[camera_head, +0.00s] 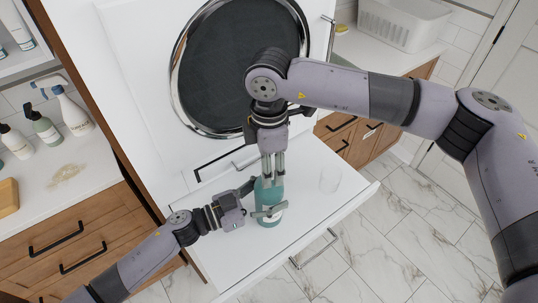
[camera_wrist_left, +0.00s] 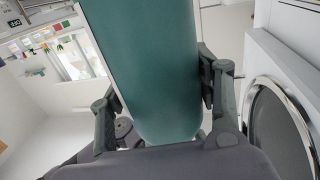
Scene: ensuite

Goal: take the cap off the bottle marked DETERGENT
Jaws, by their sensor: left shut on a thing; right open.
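A teal bottle (camera_head: 266,191) with a pale label stands upright on a white pull-out shelf (camera_head: 315,205). I cannot read its label. My left gripper (camera_head: 261,200) comes in from the left and is shut around the bottle's body. In the left wrist view the teal bottle (camera_wrist_left: 155,75) fills the space between the two fingers of the left gripper (camera_wrist_left: 158,92). My right gripper (camera_head: 272,177) points down from above, open, with its fingers at the bottle's top. The cap is hidden behind these fingers, and I cannot tell whether they touch it.
Behind is a round dark appliance door (camera_head: 225,60) with a chrome rim. Several bottles, including a green pump bottle (camera_head: 44,130), stand on the left counter. A white basket (camera_head: 405,22) sits at the back right.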

